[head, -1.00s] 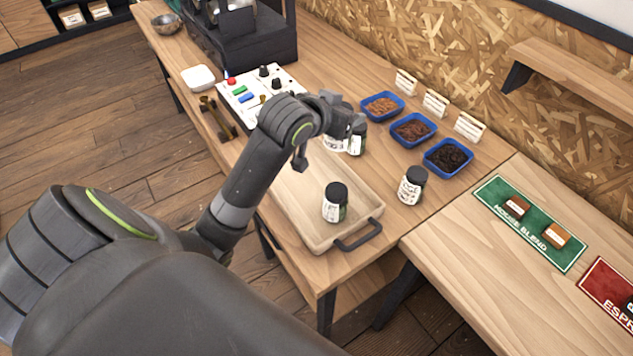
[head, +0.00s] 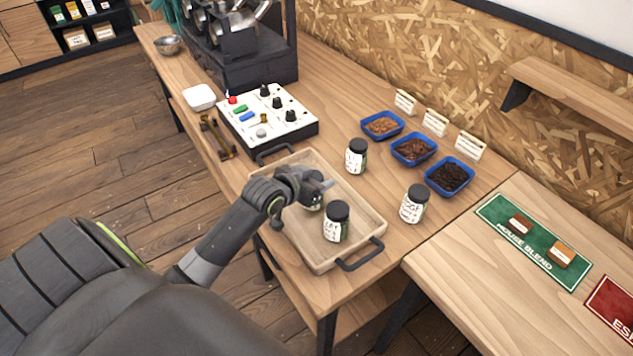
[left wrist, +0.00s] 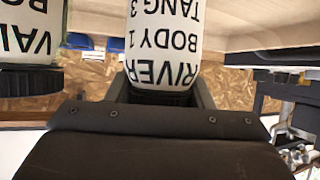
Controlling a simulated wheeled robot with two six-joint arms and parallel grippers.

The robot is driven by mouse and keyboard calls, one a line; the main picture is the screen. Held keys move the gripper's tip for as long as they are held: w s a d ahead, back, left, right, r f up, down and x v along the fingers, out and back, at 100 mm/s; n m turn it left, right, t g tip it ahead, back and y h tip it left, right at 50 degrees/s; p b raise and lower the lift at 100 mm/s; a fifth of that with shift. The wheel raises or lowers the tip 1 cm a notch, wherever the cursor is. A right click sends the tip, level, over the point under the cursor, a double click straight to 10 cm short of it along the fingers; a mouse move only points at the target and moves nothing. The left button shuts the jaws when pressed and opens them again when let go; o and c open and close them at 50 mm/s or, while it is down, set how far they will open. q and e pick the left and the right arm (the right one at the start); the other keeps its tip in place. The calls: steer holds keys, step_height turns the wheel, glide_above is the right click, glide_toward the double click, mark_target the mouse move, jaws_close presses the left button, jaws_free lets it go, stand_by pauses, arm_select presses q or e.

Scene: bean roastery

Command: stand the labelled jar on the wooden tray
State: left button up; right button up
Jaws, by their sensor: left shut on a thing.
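My left gripper (head: 318,190) is shut on a dark-lidded jar (head: 314,204), over the middle of the wooden tray (head: 362,212). In the left wrist view the held jar (left wrist: 163,40) shows upside down, its white label reading RIVER, BODY 1, TANG 3. The gripper hides most of it in the head view; I cannot tell whether its base touches the tray. A second labelled jar (head: 336,224) stands upright on the tray's near end, close beside the held one. In the left wrist view this neighbour (left wrist: 28,40) reads VAL at the left edge. My right gripper is not in view.
Two more labelled jars stand on the table right of the tray, one farther back (head: 356,158) and one nearer (head: 414,204). Several blue dishes of beans (head: 414,150) lie behind them. A white control panel (head: 268,118) stands beyond the tray's far handle.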

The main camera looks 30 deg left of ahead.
arm_select(q)
steer(key=shift+f, duration=0.5)
steer(key=shift+f, duration=0.1)
steer(key=o, duration=1.1)
steer(key=shift+s, duration=0.1)
steer(key=v, duration=1.2)
